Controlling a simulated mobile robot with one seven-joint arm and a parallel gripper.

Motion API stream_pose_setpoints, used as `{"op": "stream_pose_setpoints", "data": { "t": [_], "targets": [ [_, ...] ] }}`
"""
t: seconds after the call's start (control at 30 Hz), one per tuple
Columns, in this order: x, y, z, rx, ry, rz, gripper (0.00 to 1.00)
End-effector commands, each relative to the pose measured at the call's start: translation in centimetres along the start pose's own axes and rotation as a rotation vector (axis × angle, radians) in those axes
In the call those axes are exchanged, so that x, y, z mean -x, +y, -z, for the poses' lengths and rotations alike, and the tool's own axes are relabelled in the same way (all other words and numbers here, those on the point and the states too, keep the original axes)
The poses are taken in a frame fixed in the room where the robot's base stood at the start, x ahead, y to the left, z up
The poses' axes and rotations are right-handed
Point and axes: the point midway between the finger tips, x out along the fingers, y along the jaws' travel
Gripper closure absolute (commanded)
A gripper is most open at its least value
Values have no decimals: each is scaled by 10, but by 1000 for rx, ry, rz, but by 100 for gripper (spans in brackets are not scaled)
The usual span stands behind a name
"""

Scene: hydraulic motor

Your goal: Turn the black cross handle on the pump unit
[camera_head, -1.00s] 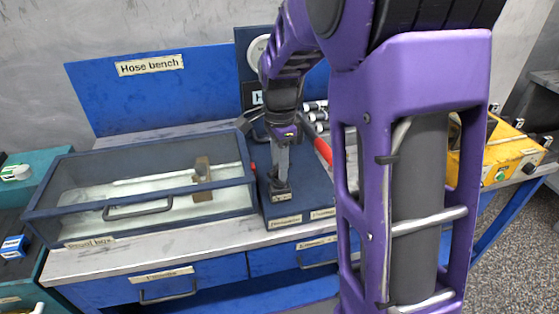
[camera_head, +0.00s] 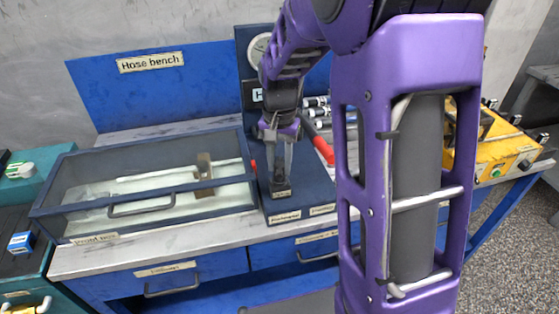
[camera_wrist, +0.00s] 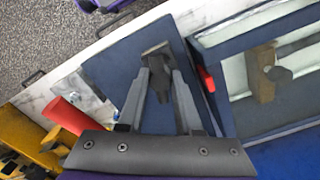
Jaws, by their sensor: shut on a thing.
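The black cross handle (camera_wrist: 159,84) shows between my gripper's fingers in the wrist view, above the dark blue top of the pump unit (camera_wrist: 118,62). My gripper (camera_wrist: 160,74) is shut on the handle, with one finger on each side of it. In the head view my gripper (camera_head: 281,184) points down onto the front part of the pump unit (camera_head: 312,197). There the fingers hide most of the handle. The full cross shape cannot be made out in either view.
A clear-topped box (camera_head: 75,190) with a dark frame stands left of the pump unit. A red lever (camera_head: 322,148) rises close to the right of my gripper. A yellow unit (camera_head: 500,150) stands farther right. Bare bench (camera_head: 215,236) shows along the front.

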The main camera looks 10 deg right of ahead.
Motion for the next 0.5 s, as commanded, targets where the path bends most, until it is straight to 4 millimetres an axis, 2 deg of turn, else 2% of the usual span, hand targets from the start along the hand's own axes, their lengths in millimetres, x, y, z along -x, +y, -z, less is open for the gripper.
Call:
{"op": "stream_pose_setpoints", "data": {
  "t": [0.5],
  "targets": [
    [1,0,0,101,1,1,100]
  ]
}}
